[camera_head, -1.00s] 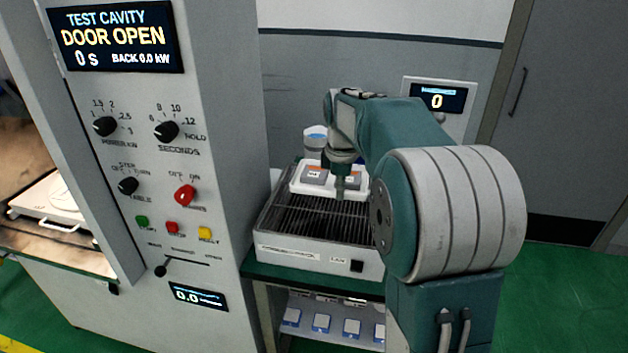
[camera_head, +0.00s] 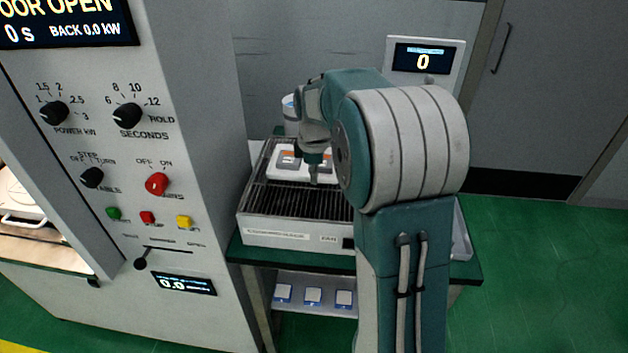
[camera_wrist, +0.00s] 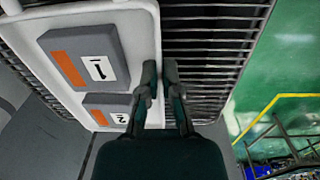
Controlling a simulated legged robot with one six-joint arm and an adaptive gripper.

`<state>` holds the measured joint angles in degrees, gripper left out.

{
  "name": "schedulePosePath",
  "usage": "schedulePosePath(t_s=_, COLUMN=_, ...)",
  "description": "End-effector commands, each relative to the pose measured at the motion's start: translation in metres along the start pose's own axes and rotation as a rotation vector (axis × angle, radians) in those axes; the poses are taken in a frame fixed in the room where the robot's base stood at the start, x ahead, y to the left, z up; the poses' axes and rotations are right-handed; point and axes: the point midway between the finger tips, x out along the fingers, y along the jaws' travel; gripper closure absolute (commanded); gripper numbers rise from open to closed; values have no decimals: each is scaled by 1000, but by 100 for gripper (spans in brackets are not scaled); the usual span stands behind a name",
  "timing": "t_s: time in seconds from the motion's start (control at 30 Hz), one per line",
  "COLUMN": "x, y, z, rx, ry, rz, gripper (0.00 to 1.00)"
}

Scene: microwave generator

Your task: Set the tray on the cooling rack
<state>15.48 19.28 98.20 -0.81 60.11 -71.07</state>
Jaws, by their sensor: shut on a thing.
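The white tray (camera_head: 283,178) is over the slatted cooling rack (camera_head: 300,200), toward its back part. It carries grey blocks with orange ends; the wrist view shows one marked 1 (camera_wrist: 80,55) and one marked 2 (camera_wrist: 107,110). My gripper (camera_head: 314,178) is shut on the tray's edge; its fingers also show in the wrist view (camera_wrist: 160,78) at the side of the tray (camera_wrist: 146,28). The tray looks about level and close above the dark slats, which show on both sides of it in the wrist view. I cannot tell whether it touches them. My arm hides the rack's right part.
The test cabinet (camera_head: 180,80) stands close on the left, with its display reading door open. A white cup-like container (camera_head: 289,112) stands behind the rack. A small display reading 0 (camera_head: 423,58) is behind my arm. Blue-marked items (camera_head: 313,296) lie on the lower shelf.

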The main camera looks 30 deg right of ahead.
Motion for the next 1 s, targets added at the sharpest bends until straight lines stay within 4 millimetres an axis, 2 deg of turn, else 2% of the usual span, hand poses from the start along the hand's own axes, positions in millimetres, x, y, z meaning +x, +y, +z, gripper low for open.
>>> schedulePosePath(t_s=0.1, x=16, y=-1, z=0, rx=0, ry=-1, rz=-1, gripper=100)
schedulePosePath(t_s=0.33, x=18, y=0, z=0, rx=0, ry=0, rz=2, gripper=100)
schedulePosePath(t_s=0.37, x=19, y=-1, z=0, rx=0, ry=0, rz=-1, gripper=90)
schedulePosePath(t_s=0.4, x=19, y=-1, z=0, rx=0, ry=0, rz=-1, gripper=73)
schedulePosePath(t_s=0.43, x=19, y=-1, z=0, rx=0, ry=0, rz=-1, gripper=59)
schedulePosePath(t_s=0.47, x=19, y=-1, z=0, rx=0, ry=-1, rz=-1, gripper=57)
schedulePosePath(t_s=0.83, x=17, y=-1, z=0, rx=0, ry=0, rz=-1, gripper=57)
schedulePosePath(t_s=1.0, x=-3, y=0, z=0, rx=0, ry=1, rz=2, gripper=57)
